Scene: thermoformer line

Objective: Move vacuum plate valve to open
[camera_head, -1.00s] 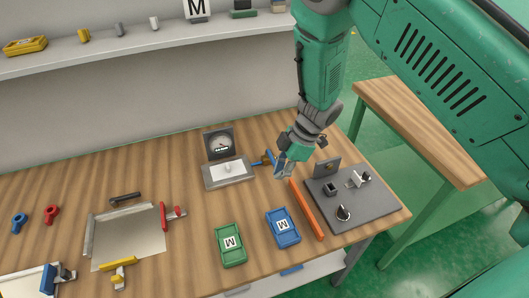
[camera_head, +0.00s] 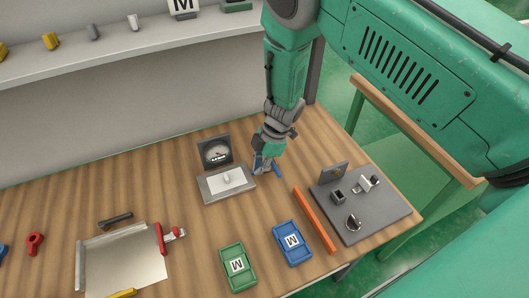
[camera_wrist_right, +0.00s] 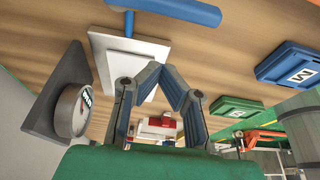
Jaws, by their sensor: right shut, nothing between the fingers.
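The vacuum plate (camera_head: 213,194) is a grey block with a white top, left of my right gripper in the head view. A dial gauge (camera_head: 216,152) stands behind it. The blue valve handle (camera_head: 277,169) is at the plate's right side, partly hidden by my right gripper (camera_head: 261,167). In the right wrist view the handle (camera_wrist_right: 170,10) is a blue bar at the top edge, beyond my gripper's fingertips (camera_wrist_right: 157,70), with a visible gap in the picture. The fingers are closed together and empty. Contact with the handle cannot be told. My left gripper is not in view.
An orange bar (camera_head: 314,219), a blue case (camera_head: 292,243) and a green case (camera_head: 237,268) lie to the front right. A dark fixture board (camera_head: 385,215) is at the right table corner. A metal sheet tray (camera_head: 125,265) with a red clamp is at the front left.

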